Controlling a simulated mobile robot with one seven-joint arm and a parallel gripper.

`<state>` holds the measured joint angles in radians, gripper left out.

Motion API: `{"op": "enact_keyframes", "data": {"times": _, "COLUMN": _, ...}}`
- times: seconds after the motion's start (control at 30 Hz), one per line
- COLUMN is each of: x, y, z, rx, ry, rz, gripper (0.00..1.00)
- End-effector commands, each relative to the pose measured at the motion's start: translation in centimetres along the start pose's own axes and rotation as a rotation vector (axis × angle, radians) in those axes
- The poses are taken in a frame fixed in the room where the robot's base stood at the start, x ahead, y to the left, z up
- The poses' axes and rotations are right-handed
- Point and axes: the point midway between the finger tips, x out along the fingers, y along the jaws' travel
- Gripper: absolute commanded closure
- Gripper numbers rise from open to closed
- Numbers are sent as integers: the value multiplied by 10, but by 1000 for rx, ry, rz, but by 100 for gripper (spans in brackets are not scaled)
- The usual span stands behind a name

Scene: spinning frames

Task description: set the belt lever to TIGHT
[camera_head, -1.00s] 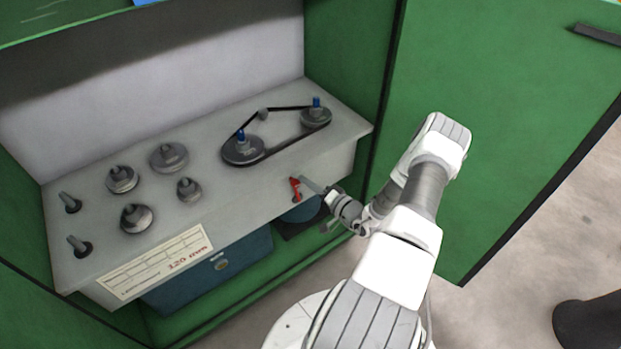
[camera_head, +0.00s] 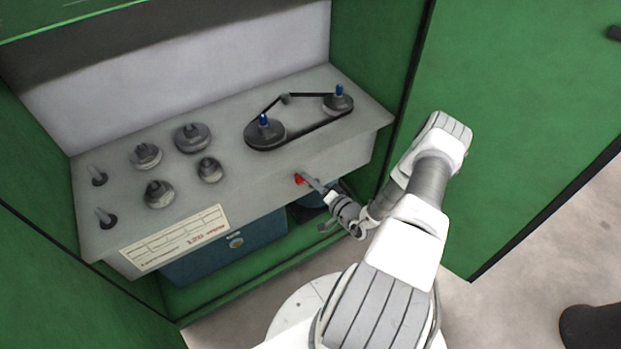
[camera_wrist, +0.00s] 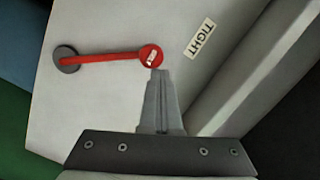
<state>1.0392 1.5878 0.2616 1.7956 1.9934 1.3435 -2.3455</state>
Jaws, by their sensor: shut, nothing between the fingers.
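The red belt lever (camera_wrist: 108,58) runs across the wrist view from a dark grey disc at its left end to a round red knob at its right end. The TIGHT label (camera_wrist: 200,38) is on the grey panel, right of the knob and apart from it. My gripper (camera_wrist: 158,73) is shut and empty, its tips at the knob's lower edge; I cannot tell if they touch. In the head view, my gripper (camera_head: 305,177) is at the front panel, beside the small visible red part of the lever (camera_head: 298,180).
A blue box (camera_head: 225,250) sits beneath. The green cabinet door (camera_head: 520,120) stands open to the right of my arm.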

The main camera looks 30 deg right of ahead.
Motion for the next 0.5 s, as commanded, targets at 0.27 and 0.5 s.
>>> {"op": "enact_keyframes", "data": {"times": 0.27, "x": 0, "y": -1, "z": 6, "rx": 5, "ry": -11, "rz": -1, "gripper": 100}}
{"op": "enact_keyframes", "data": {"times": 0.5, "x": -22, "y": -1, "z": 5, "rx": 8, "ry": -12, "rz": 2, "gripper": 100}}
